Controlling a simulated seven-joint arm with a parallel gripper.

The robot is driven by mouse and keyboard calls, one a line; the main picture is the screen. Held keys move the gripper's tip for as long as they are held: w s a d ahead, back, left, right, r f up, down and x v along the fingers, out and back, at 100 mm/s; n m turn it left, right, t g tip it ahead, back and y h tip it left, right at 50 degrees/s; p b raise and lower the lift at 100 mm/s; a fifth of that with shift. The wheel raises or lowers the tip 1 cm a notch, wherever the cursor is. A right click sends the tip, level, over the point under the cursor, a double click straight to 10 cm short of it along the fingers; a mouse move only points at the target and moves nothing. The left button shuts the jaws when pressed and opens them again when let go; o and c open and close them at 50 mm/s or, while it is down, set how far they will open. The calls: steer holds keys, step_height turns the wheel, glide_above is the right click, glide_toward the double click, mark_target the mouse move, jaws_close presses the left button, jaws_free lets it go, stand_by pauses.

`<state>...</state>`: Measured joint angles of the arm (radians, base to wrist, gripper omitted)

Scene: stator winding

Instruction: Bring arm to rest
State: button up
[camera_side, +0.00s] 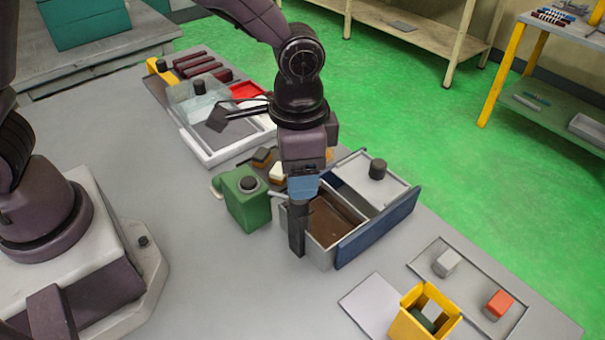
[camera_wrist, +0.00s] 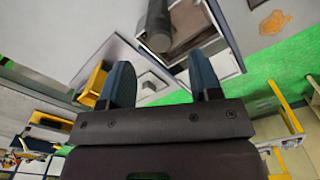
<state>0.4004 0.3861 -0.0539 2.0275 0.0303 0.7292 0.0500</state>
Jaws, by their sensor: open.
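In the side view one finger largely hides the other.
A green container (camera_side: 243,205) stands just left of my gripper. A white tray (camera_side: 225,150) with a clear cover lies behind. A yellow bin (camera_side: 408,325) and a grey tray (camera_side: 470,300) with two blocks sit at front right.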

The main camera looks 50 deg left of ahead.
steer(key=shift+s, duration=0.15)
steer(key=s+a+r+n+t, duration=0.5)
steer(key=s+a+r, duration=0.7)
steer(key=a+r, duration=0.3)
step_height(320, 180, up, 2)
steer(key=shift+s+a+n+t, duration=0.2)
steer(key=shift+a+n+t, duration=0.1)
steer(key=shift+n, duration=0.2)
